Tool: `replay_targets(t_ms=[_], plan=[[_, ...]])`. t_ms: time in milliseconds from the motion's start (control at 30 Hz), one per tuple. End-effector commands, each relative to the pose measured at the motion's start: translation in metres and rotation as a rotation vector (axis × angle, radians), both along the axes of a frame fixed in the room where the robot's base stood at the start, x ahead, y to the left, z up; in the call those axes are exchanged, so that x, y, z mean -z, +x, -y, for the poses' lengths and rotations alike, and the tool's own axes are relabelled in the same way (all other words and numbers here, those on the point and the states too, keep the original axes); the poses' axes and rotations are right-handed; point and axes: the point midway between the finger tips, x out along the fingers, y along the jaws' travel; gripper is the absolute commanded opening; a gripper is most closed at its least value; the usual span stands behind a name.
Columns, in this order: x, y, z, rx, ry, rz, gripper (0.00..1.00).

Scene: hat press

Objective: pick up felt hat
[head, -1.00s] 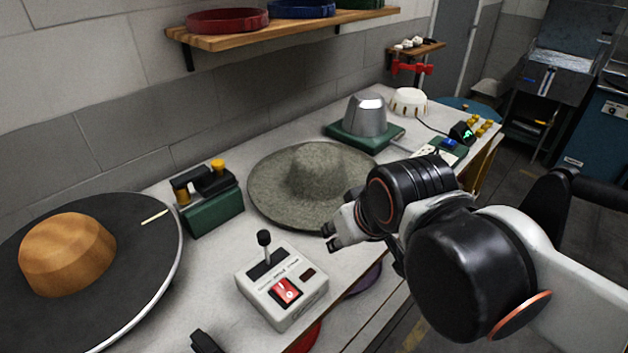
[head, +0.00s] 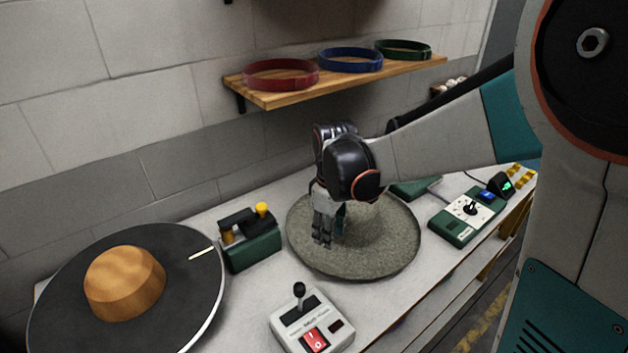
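The grey-green felt hat (head: 385,243) lies brim down on the table, in the middle of the head view. My gripper (head: 324,242) points down over the left part of the hat, its fingertips low near the brim and crown. My wrist and fingers hide much of the crown. The fingers show from the side, so I cannot tell whether they are open, shut or touching the felt.
A black turntable (head: 182,318) with a wooden hat block (head: 125,280) stands left. A green device (head: 250,240) sits left of the hat, a switch box (head: 312,322) in front, a green control box (head: 467,217) right. A shelf (head: 345,77) with coloured bands hangs above.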

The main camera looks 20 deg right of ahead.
Motion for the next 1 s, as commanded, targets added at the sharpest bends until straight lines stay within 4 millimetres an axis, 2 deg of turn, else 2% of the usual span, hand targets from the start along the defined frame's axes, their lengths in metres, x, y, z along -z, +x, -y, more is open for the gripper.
replay_targets(t_ms=[267, 633, 1000], plan=[[0.017, 0.009, -0.002, -0.052, -0.002, -0.04, 0.33], [0.083, 0.009, -0.002, -0.05, -0.003, -0.039, 0.33], [0.107, 0.01, -0.003, -0.05, -0.003, -0.039, 0.33]])
